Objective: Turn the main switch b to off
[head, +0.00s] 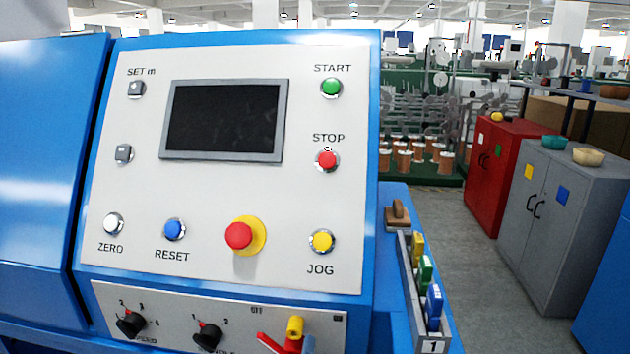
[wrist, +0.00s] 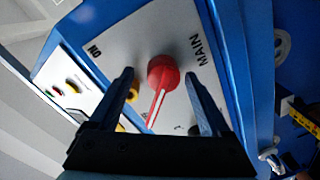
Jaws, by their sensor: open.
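The main switch is a red rotary knob (wrist: 163,72) with a white-striped lever, on a pale plate in the wrist view. "ON" is printed to its left and "MAIN" to its right. The lever points down in that picture, back between my fingers. My gripper (wrist: 157,76) is open, one finger on each side of the switch; I cannot tell whether either touches it. In the head view the red switch lever (head: 272,343) shows at the bottom right of the lower panel, partly cut off.
A red emergency button (head: 239,235) and a yellow JOG button (head: 322,241) sit on the panel above. Two black selector knobs (head: 131,323) (head: 207,336) are left of the switch. A narrow tray (head: 408,275) with coloured blocks stands at the right.

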